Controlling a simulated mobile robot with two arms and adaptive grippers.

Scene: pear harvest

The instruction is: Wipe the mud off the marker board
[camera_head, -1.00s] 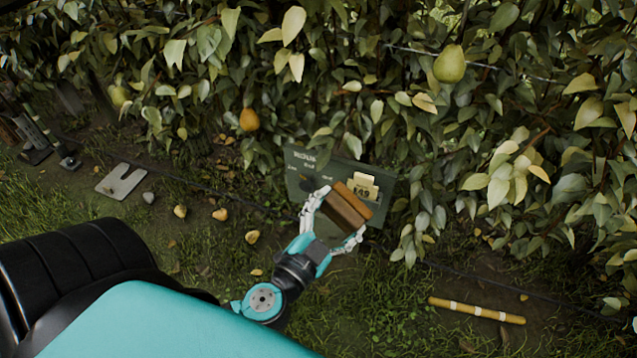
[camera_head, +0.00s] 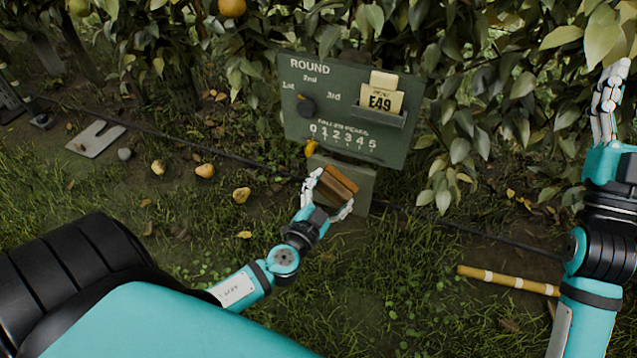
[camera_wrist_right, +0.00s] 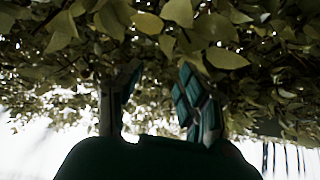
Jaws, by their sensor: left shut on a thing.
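The green marker board (camera_head: 348,107) stands tilted at the foot of the hedge, with white lettering, a number row, a dark round knob and a yellow E49 card. I cannot make out clear mud on its face. My left gripper (camera_head: 334,196) is shut on a brown block (camera_head: 339,184), in front of the plain lower panel (camera_head: 356,177) below the board's face. I cannot tell whether the block touches that panel. My right gripper (camera_head: 607,100) is raised at the right edge; its fingers stand apart and empty in the right wrist view (camera_wrist_right: 152,100).
A thin dark line (camera_head: 215,150) runs low along the hedge. A yellow banded stick (camera_head: 500,279) lies on the grass at right. A notched grey plate (camera_head: 95,139) and fallen pears (camera_head: 205,170) lie at left. Grass in front is mostly clear.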

